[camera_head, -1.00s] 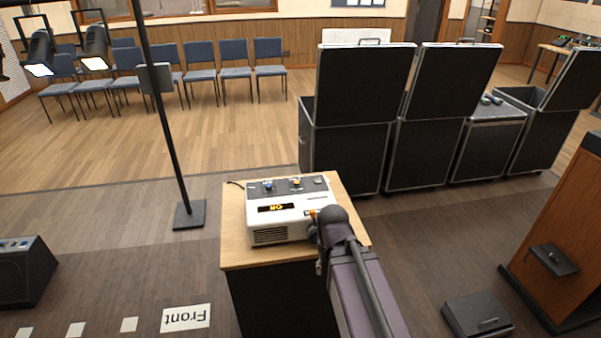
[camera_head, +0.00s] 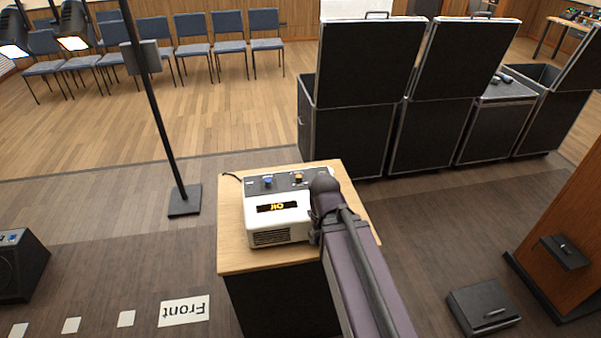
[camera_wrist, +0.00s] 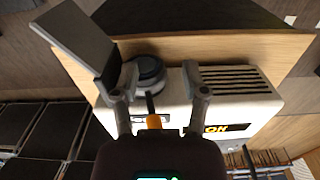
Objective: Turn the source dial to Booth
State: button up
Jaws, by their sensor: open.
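The device is a white box (camera_head: 268,222) with a dark top panel, a lit display and front vents. It also shows, upside down, in the wrist view (camera_wrist: 235,100). A round grey dial with a dark cap (camera_wrist: 148,70) shows left of the vents there. A dark stem and an orange piece (camera_wrist: 154,122) lie below it. I cannot read any dial labels. My gripper (camera_wrist: 158,82) is open, its fingers on either side of the dial; contact is unclear. In the head view my arm hides the device's right end.
The device stands on a wooden-topped stand (camera_head: 232,248). A black pole stand (camera_head: 184,202) is to the left. Black cases (camera_head: 345,138) stand behind right.

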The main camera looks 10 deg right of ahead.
jog(key=shift+a, duration=0.15)
jog(key=shift+o, duration=0.8)
jog(key=w+r+m+p, duration=0.2)
jog(key=w+r+p, duration=0.5)
jog(key=r+p, duration=0.5)
jog(key=w+m, duration=1.6)
jog(key=w, duration=0.6)
jog(key=shift+a+r, duration=0.25)
jog(key=shift+a, duration=0.1)
jog(key=shift+f, duration=0.1)
